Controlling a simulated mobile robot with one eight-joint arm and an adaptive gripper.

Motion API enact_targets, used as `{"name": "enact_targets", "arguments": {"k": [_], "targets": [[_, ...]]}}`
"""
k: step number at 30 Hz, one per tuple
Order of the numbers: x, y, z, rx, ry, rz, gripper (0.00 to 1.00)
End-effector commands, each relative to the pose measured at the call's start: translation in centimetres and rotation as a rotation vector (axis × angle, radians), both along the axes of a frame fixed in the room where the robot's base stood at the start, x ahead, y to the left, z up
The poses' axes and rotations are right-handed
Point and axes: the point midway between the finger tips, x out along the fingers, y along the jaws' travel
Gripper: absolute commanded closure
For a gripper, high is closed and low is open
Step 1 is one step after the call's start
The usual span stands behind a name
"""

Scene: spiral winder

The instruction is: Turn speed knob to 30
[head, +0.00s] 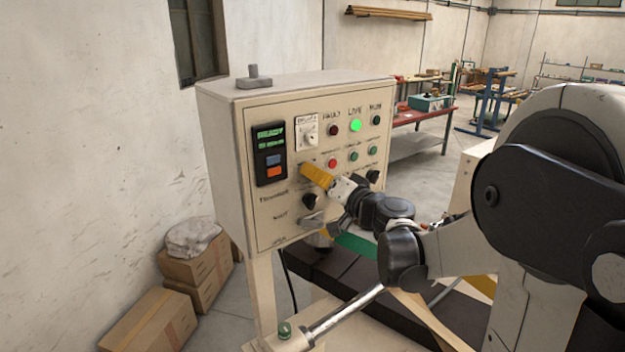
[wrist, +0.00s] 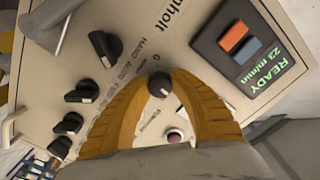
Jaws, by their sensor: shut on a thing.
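A small black speed knob (wrist: 160,84) with a pale pointer line sits on the cream panel, between my yellow fingertips in the wrist view. My gripper (wrist: 166,82) is shut on it, with the two fingers curved around its sides. In the head view my gripper (head: 317,176) reaches the panel from the right and hides that knob. The display (wrist: 252,60) reads READY and 23 m/min, seen upside down in the wrist view; it is also in the head view (head: 270,148). The scale around the knob is too small and covered to read.
Several other black knobs, one of them (wrist: 105,48) close by, are on the same control panel (head: 285,228). A grey lever handle (head: 312,219) stands out below my gripper. Green (head: 355,126) and red lamps are above. Cardboard boxes (head: 150,318) lie on the floor left.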

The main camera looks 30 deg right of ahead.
Motion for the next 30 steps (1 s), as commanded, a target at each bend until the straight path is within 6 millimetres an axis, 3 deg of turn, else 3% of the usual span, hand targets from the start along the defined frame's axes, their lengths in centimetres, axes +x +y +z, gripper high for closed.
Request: {"name": "enact_targets", "arguments": {"k": [30], "targets": [[-0.01,0.04,-0.10,0.946,0.185,0.001,1.00]]}}
